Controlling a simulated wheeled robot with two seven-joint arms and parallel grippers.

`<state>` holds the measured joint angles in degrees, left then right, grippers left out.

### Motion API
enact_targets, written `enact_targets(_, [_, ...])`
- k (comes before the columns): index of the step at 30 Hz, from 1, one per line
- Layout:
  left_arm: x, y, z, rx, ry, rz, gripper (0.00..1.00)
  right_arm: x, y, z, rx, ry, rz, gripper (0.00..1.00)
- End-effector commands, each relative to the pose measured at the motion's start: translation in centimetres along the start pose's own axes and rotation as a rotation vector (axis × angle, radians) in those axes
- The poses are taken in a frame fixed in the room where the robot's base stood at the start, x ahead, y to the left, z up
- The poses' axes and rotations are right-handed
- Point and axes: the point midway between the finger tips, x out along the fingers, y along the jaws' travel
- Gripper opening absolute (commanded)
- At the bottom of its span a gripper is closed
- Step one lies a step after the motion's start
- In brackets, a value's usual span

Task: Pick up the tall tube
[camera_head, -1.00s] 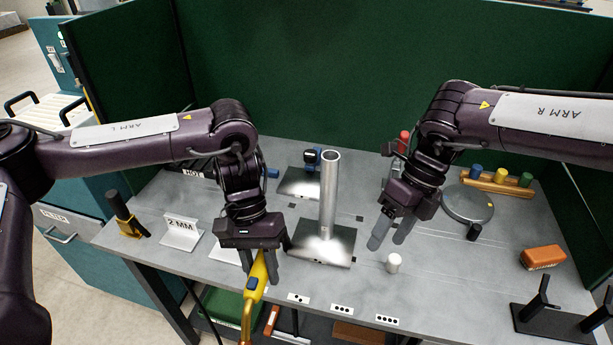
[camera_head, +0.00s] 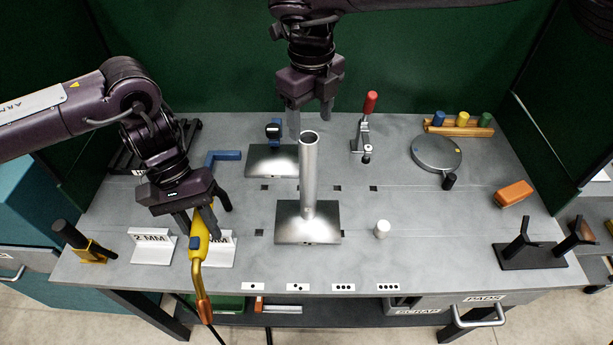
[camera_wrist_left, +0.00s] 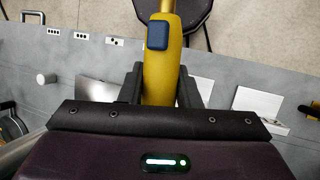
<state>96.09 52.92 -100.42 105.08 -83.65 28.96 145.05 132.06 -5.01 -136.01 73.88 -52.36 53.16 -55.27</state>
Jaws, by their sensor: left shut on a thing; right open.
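The tall tube (camera_head: 309,175) is a grey metal cylinder with an open top, standing upright on a square metal plate (camera_head: 290,232) near the middle of the bench. My right gripper (camera_head: 311,112) is open, fingers pointing down, just beyond the tube's top in the head view. No contact with the tube shows; the exact gap cannot be told. My left gripper (camera_head: 197,215) is shut on a yellow torch (camera_head: 199,246) with a blue button and copper nozzle, left of the tube. The torch also shows between the fingers in the left wrist view (camera_wrist_left: 161,75).
A second plate (camera_head: 262,162) with a blue-and-black item lies behind the tube. A white cylinder (camera_head: 382,229) stands to its right. A red-handled clamp (camera_head: 366,125), round grey disc (camera_head: 436,152) and black stand (camera_head: 525,253) are farther right. A "2 MM" sign (camera_head: 153,245) stands at left.

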Motion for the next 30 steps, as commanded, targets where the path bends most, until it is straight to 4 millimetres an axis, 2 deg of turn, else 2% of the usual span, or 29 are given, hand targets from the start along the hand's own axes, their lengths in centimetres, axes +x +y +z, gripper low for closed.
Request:
enact_targets(3, [-0.7, 0.2, 0.2, 0.001, 0.002, 0.002, 0.04, 1.4, 0.1, 0.0, -0.002, 0.002, 0.003, 0.61])
enact_targets(11, [-1.2, 0.4, 0.5, 0.001, 0.002, 0.002, 0.04, 3.0, 0.2, -0.1, -0.003, 0.001, 0.002, 0.61])
enact_targets(16, [-2.6, 0.8, 1.0, 0.001, 0.002, 0.002, 0.04, 5.1, 0.9, -0.7, -0.002, 0.004, 0.005, 0.61])
enact_targets(21, [-3.1, 0.9, 1.2, 0.001, 0.002, 0.002, 0.04, 7.1, 0.8, -0.6, -0.001, 0.002, 0.001, 0.61])
enact_targets(30, [-3.0, 0.9, 1.2, 0.001, 0.002, 0.002, 0.04, 7.7, 0.8, -0.6, -0.001, 0.000, 0.001, 0.61])
